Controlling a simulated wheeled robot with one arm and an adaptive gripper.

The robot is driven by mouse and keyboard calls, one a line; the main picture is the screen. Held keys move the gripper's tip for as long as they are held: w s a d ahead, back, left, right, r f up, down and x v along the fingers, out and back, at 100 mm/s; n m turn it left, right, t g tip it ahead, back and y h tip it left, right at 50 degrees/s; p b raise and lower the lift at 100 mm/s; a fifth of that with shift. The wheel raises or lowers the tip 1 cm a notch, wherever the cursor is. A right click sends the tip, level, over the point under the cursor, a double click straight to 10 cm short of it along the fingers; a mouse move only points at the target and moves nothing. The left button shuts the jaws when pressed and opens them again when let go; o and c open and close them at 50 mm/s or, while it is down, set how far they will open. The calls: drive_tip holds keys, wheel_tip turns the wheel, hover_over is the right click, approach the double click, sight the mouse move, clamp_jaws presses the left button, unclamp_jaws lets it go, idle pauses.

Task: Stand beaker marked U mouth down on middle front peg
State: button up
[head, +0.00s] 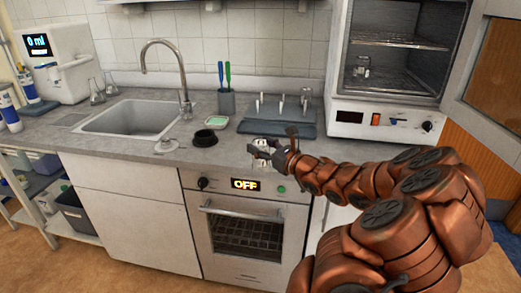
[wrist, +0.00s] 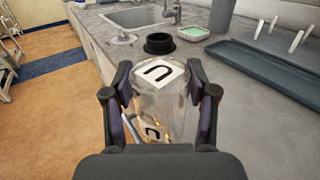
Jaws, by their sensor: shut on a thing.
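My gripper (head: 264,149) is over the counter's front edge, above the OFF display, and is shut on a clear glass beaker. In the wrist view the beaker (wrist: 160,105) sits between both fingers of my gripper (wrist: 160,100). A white label with a black U (wrist: 158,73) shows at its far end; the letter looks turned. Which way the mouth faces is hard to tell. The blue-grey peg rack (head: 275,127) stands behind my gripper, apart from the beaker, with several pale pegs (head: 281,106). A glass vessel (head: 306,97) appears on its right side. In the wrist view the rack (wrist: 262,72) is at upper right.
A black ring (head: 204,139), a green sponge dish (head: 217,122) and a clear glass piece (head: 166,145) lie left of my gripper. A pen cup (head: 227,103) stands behind. The sink (head: 130,118) is left. An open oven (head: 390,90) holding glassware stands right.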

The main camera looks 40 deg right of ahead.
drive_tip(key=s+d+r+m+h+p, duration=0.1)
drive_tip(key=s+d+r+m+h, duration=0.1)
drive_tip(key=s+d+r+h, duration=0.25)
drive_tip(key=shift+y, duration=0.45)
drive_tip(key=shift+w+d+f+p, duration=0.75)
drive_tip(key=shift+w+f, duration=0.35)
drive_tip(key=shift+w, duration=1.2)
drive_tip(key=shift+w+d+f+p, duration=0.75)
drive_tip(key=shift+w+f, duration=0.3)
drive_tip(key=shift+w, duration=1.25)
drive_tip(key=shift+w+d+f+p, duration=0.75)
drive_tip(key=shift+w+f, duration=0.35)
drive_tip(key=shift+w, duration=1.2)
drive_tip(key=shift+f, duration=0.15)
drive_tip(key=o, duration=1.3)
drive_tip(key=shift+r, duration=0.25)
drive_tip(key=s+b, duration=0.1)
drive_tip(key=s, duration=0.3)
drive_tip(key=s+a, duration=0.1)
drive_tip(key=s, duration=0.3)
drive_tip(key=s+a+b, duration=0.1)
drive_tip(key=s, duration=0.3)
drive_tip(key=shift+f+b, duration=0.1)
drive_tip(key=shift+b, duration=0.25)
